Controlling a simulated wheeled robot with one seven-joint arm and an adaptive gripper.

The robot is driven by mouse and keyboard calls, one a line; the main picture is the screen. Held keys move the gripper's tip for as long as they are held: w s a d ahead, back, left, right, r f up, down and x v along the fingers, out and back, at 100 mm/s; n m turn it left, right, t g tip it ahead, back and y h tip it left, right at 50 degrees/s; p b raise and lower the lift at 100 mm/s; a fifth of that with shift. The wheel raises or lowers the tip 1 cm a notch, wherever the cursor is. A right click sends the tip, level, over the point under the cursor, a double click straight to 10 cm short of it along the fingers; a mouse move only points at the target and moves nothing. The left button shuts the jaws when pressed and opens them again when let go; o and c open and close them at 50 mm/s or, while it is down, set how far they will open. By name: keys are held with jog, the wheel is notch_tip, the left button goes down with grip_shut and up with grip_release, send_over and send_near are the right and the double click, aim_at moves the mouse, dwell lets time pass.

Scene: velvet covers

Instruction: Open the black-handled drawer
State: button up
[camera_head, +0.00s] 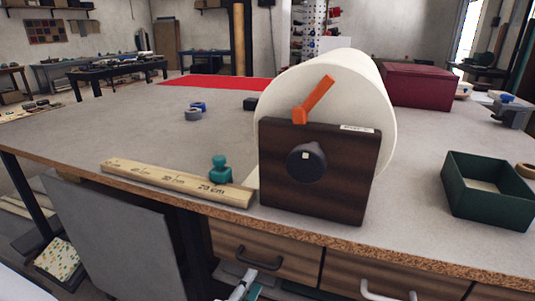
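A wood-fronted drawer (288,266) sits under the tabletop, near the bottom middle of the head view. Its black bar handle (258,262) is on the front, left of the drawer's middle. The front looks flush under the table edge, so the drawer appears shut. A second wood-fronted drawer (430,287) is to its right, with a white handle (388,293) cut by the bottom edge. A white and teal piece (242,286) shows just below the black handle; I cannot tell what it is.
The grey table (400,215) overhangs the drawers with a rough brown edge. On it are a dark wood block (338,192) with a black knob, a white roll (345,75), a wooden ruler (180,183) and a green box (490,190). A grey panel (125,240) stands left.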

aim_at(261, 263)
jog(key=b+x, duration=0.1)
jog(key=x, duration=0.6)
jog(key=shift+w, duration=0.15)
jog(key=shift+c, duration=0.4)
grip_shut()
